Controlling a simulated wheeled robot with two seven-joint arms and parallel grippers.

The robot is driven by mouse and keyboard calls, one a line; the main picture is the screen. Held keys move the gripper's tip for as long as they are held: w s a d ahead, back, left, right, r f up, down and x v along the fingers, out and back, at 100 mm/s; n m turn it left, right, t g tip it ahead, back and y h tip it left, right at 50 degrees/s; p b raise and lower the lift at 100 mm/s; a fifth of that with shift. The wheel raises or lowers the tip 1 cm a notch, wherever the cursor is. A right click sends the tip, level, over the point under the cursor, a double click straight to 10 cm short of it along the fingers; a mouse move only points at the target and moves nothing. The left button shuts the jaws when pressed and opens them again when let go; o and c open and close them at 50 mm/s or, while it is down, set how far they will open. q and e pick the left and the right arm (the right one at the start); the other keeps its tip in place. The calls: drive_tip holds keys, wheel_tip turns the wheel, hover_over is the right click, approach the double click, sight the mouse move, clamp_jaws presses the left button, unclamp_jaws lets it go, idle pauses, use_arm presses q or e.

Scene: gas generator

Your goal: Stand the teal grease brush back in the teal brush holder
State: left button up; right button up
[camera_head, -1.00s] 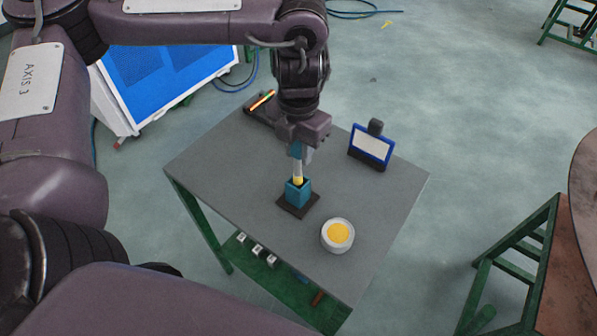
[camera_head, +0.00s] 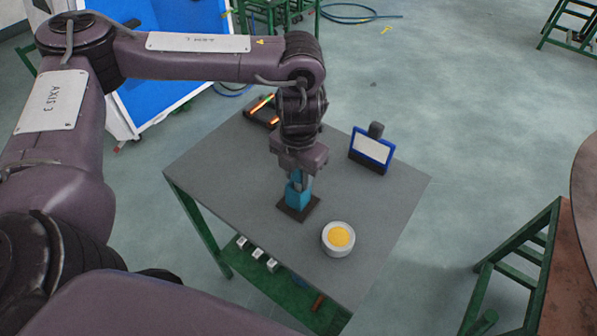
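The teal brush holder (camera_head: 297,198) stands upright on a dark base on the grey table. My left gripper (camera_head: 299,180) points straight down, close above the holder's opening. It appears shut on the teal grease brush (camera_head: 305,181), of which only a little teal shows between the gripper and the holder. The yellow bristle end is hidden, apparently inside the holder. The fingertips are small and partly hidden. My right gripper is not in view.
A white round tub with yellow contents (camera_head: 338,238) stands right of the holder on the grey table (camera_head: 240,170). A blue-framed stand (camera_head: 371,149) is at the back right. A dark tray (camera_head: 262,110) with an orange item lies behind my arm.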

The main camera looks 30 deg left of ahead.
use_arm(q)
drive_tip(key=o, duration=0.3)
drive_tip(key=shift+r, duration=0.4)
wheel_tip(320, 180, up, 12)
drive_tip(key=shift+f+p, duration=0.25)
drive_tip(key=shift+p, duration=0.35)
